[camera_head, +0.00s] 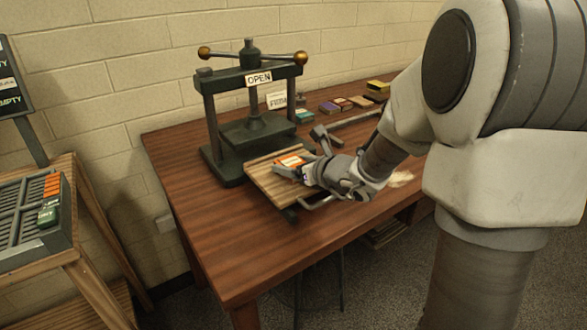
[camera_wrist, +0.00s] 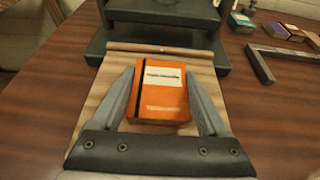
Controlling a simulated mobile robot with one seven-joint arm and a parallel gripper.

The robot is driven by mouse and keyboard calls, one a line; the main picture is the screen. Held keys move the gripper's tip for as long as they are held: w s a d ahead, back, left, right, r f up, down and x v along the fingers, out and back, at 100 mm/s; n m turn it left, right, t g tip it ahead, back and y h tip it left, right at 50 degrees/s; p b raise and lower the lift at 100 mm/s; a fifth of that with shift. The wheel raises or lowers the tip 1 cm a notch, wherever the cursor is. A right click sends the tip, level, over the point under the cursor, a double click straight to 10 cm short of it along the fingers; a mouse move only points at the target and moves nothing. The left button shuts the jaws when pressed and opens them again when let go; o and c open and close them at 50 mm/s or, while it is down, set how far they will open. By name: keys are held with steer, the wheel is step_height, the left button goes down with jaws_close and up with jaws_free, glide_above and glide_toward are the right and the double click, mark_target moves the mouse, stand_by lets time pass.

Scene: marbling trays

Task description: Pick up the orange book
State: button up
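The orange book (camera_wrist: 162,97) lies flat on a wooden board (camera_wrist: 88,118), with a pale label on its cover. In the head view the orange book (camera_head: 291,161) is partly covered by my gripper (camera_head: 291,173). In the wrist view my gripper (camera_wrist: 160,88) has its two fingers apart, one on each side of the book. The left finger is close to the book's left edge and the right finger close to its right edge. Small gaps seem to show, and I cannot tell whether either finger touches it.
A dark green press (camera_head: 254,130) with an OPEN sign stands just behind the board on the wooden table (camera_head: 190,150). Several small books (camera_head: 345,103) and a metal bar (camera_head: 355,118) lie at the back right. A rack (camera_head: 38,210) stands at the left.

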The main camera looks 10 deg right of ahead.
steer(key=c, duration=0.8)
steer(key=shift+o, duration=0.2)
steer(key=shift+r, duration=0.1)
